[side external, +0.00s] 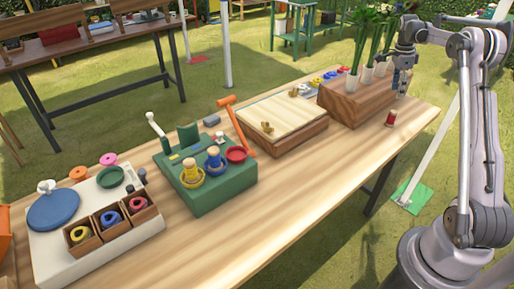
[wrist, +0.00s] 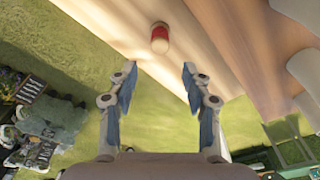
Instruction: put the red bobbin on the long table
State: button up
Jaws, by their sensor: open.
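The red bobbin (side external: 390,119) stands on the long wooden table (side external: 290,190) near its right end, in front of the wooden block with the white vases. In the wrist view the red bobbin (wrist: 160,38) shows a red body with a pale end, on the table top near the edge. My gripper (side external: 402,92) is above the table's right end, close to the bobbin. In the wrist view my gripper (wrist: 158,72) has its fingers wide apart, with nothing between them. The bobbin lies beyond the fingertips, roughly centred between them.
The wooden block (side external: 352,104) with vases stands close behind the bobbin. A board with a pale top (side external: 282,115), a green box (side external: 207,185) with bobbins on pegs, and a white tray (side external: 75,250) occupy the table further left. The table's front strip is clear.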

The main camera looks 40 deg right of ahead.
jog(key=w+a+r+n+t, duration=0.1)
jog(key=a+r+n, duration=0.25)
jog(key=a, duration=0.55)
jog(key=w+a+r+n+t, duration=0.25)
jog(key=a+n, duration=0.25)
jog(key=a, duration=0.4)
jog(key=a+r+n+t, duration=0.1)
jog(key=a+r+n, duration=0.35)
jog(key=a, duration=0.55)
jog(key=s+a+f+n+t, duration=0.1)
jog(key=s+a+f+n, duration=0.1)
jog(key=s+a+n, duration=0.2)
jog(key=s+a+f+n+t+y, duration=0.1)
jog(key=s+a+f+n, duration=0.1)
jog(key=a+n, duration=0.3)
jog(key=s+a+f+n+t, duration=0.2)
jog(key=s+a+n, duration=0.3)
jog(key=a, duration=0.6)
jog(key=shift+s+a, duration=0.3)
jog(key=shift+a, duration=0.05)
